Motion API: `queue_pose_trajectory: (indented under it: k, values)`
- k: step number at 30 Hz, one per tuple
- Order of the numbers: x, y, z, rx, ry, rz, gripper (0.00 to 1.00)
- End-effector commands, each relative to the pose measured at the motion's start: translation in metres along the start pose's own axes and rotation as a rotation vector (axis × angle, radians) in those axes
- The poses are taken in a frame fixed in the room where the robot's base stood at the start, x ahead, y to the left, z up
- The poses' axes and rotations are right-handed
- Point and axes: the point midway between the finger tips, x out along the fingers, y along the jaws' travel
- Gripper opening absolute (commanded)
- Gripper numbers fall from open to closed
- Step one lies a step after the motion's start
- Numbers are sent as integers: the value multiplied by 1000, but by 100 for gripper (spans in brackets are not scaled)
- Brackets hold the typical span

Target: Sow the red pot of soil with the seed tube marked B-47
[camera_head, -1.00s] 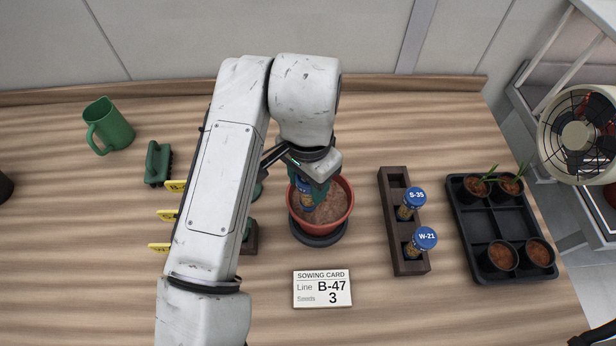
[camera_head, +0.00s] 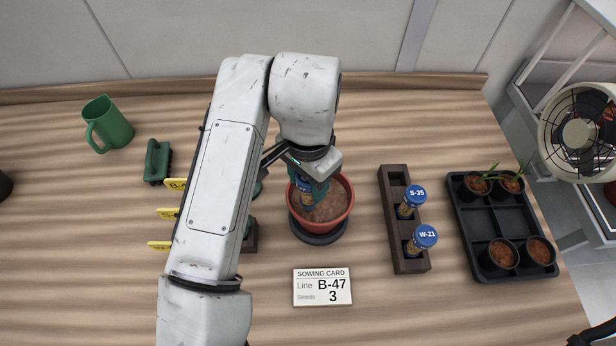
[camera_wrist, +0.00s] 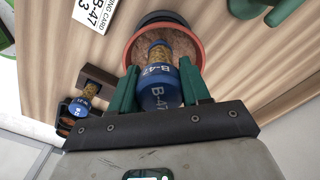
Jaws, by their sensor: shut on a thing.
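The red pot (camera_head: 338,212) of brown soil stands on a dark round base in the middle of the table in the head view. My gripper (camera_wrist: 160,92) is shut on the seed tube marked B-47 (camera_wrist: 158,98), which has a blue cap and a clear body of tan seeds. The tube is over the pot, its seed end toward the soil in the wrist view. I cannot tell whether any seeds have left it. The sowing card (camera_head: 322,287) in front of the pot reads B-47 and 3 seeds.
A dark rack (camera_head: 412,262) at right holds tubes S-35 (camera_head: 414,196) and W-21 (camera_head: 425,237); its far slot is empty. A black tray (camera_head: 478,231) holds several small pots.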

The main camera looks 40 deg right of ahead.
Motion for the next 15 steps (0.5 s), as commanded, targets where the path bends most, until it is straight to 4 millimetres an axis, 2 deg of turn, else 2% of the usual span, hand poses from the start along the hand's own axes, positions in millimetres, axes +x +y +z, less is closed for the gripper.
queue_pose_trajectory:
  k: [15]
  values:
    - [8, 0, 0, 0, 0, 0, 22]
